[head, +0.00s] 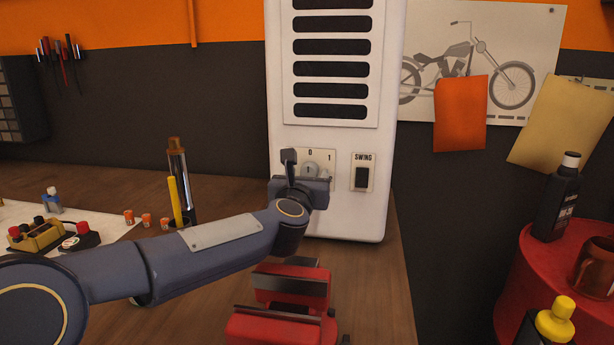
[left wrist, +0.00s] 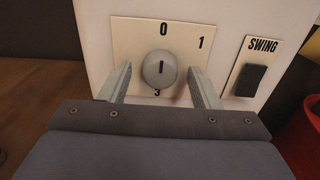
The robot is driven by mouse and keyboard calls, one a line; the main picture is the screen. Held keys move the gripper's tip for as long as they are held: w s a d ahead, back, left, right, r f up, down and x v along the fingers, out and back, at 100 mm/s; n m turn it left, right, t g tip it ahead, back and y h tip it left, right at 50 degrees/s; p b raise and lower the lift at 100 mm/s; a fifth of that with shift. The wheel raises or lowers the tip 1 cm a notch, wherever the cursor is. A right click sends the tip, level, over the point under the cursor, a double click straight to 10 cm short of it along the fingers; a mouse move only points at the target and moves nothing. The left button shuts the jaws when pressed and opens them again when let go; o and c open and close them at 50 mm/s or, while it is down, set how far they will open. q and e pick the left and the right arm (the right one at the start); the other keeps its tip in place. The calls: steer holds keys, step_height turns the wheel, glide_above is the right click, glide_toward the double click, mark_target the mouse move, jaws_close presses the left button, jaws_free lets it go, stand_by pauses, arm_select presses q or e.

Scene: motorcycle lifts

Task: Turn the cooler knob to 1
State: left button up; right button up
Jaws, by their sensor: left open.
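The white cooler (head: 385,130) stands upright at the back of the workbench. Its round grey knob (head: 310,170) sits on a cream dial plate (head: 331,156) with 0 at the top and 1 to its right. In the left wrist view the knob (left wrist: 160,69) shows between my fingers, its dark mark about vertical, in line with 0 and 3. My left gripper (head: 308,173) is in front of the dial, and it also shows in the left wrist view (left wrist: 160,85). It is open, one finger on each side of the knob, with visible gaps. My right gripper is not in view.
A dark SWING switch (head: 362,178) is right of the dial. A red vise (head: 290,290) stands on the bench below my arm. A holder with a yellow pencil (head: 174,200) is to the left. A red drum (head: 520,265) with bottles is at right.

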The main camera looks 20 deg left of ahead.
arm_select(q)
steer(key=shift+c, duration=0.2)
steer(key=c, duration=0.9)
steer(key=shift+c, duration=0.2)
steer(key=m, duration=0.5)
steer(key=m+p, duration=0.1)
steer(key=m, duration=0.2)
steer(key=shift+m+p, duration=0.35)
steer(key=shift+m, duration=1.45)
